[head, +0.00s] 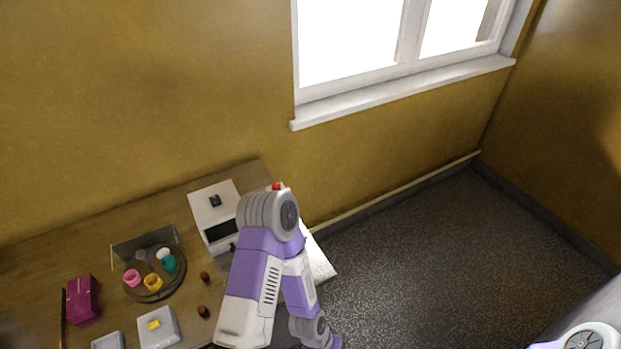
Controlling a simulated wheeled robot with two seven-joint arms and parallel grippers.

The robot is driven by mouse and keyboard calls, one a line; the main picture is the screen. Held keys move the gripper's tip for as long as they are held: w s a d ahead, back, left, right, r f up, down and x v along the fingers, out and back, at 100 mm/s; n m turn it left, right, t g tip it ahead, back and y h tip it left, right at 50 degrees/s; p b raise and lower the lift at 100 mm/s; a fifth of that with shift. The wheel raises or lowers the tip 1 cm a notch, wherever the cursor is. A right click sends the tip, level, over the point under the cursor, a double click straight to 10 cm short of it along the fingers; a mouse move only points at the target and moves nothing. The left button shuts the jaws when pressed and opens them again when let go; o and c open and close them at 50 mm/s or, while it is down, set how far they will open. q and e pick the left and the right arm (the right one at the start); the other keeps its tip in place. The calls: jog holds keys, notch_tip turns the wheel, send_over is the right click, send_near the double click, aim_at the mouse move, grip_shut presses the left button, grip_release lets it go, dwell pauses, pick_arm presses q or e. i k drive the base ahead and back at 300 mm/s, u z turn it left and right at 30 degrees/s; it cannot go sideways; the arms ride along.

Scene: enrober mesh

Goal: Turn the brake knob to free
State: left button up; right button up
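A white machine (212,205) stands on the table against the wall, with a dark opening in its front. It has a small dark fitting (215,200) on top and a small dark part (232,246) low on its front. A red knob or button (276,186) shows just above my bent arm. I cannot tell which of these, if any, is the brake knob. My arm hides much of the white equipment (318,262) at the table's right end. Neither gripper shows; the folded arm's lower end leaves the bottom edge, and only a link of the other arm shows at bottom right.
On the table (40,262) are a round tray (177,285) with several coloured cups, a magenta box (82,299), a grey block with a yellow piece (158,330), and two small brown pieces (204,276). Open floor (430,265) lies to the right, below the window.

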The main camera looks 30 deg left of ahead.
aim_at(277, 185)
jog(key=z, duration=0.3)
jog(key=i, duration=2.5)
jog(key=u, duration=4.6)
